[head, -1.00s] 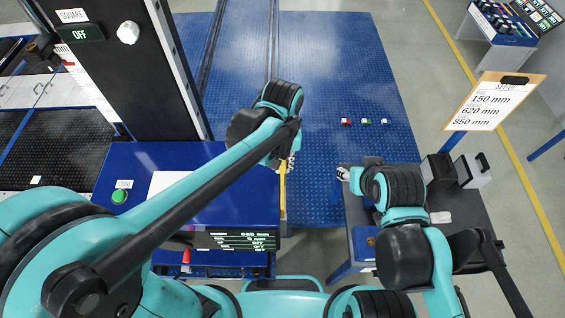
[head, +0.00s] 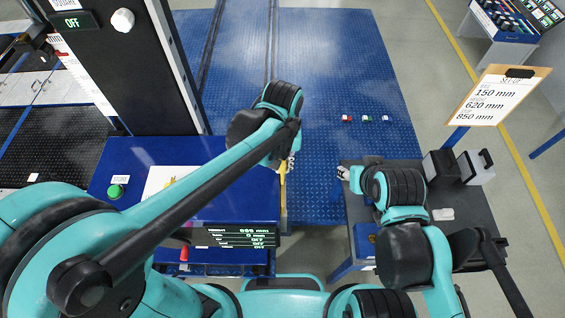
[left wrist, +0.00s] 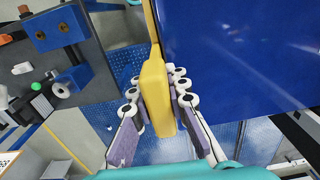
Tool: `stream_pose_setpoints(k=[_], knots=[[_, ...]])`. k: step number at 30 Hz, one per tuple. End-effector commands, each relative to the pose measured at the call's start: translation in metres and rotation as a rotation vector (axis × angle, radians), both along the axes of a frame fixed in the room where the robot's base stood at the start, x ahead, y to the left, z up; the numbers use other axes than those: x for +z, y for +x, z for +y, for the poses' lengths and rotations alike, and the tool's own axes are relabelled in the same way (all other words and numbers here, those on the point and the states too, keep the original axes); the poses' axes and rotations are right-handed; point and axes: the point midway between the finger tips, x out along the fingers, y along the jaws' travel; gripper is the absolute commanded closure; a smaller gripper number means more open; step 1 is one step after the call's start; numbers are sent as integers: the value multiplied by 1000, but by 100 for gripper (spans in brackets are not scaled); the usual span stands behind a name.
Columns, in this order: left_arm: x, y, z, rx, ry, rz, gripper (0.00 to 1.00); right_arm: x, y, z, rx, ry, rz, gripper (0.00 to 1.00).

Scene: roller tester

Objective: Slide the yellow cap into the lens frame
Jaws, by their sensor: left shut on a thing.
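My left gripper (head: 287,165) is shut on an upright yellow handle-like bar (left wrist: 156,92) at the right edge of a blue box (head: 235,190). In the left wrist view the pads of my left gripper (left wrist: 155,88) press both sides of its thick part, and a thin part runs along the box edge (left wrist: 225,55). I cannot identify the yellow cap or the lens frame for certain. My right gripper (head: 343,173) is beside the grey table's left edge; its jaws are too small to read.
A dark column (head: 130,70) stands behind the box. A display (head: 236,236) and a green button (head: 116,191) are on the box. The grey table (head: 445,215) holds dark and pale cases (head: 474,167). A clipboard (head: 505,95) stands behind it. The blue floor plate (head: 330,60) is largely clear.

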Motion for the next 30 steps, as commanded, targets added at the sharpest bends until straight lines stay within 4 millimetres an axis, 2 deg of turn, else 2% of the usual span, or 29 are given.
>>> stream_pose_setpoints(k=[19, 30], knots=[[-21, 0, 0, 0, 0, 0, 100, -17, 0, 0, 0, 0, 0, 56], [-7, 0, 0, 0, 0, 0, 100, -6, 0, 0, 0, 0, 0, 56]])
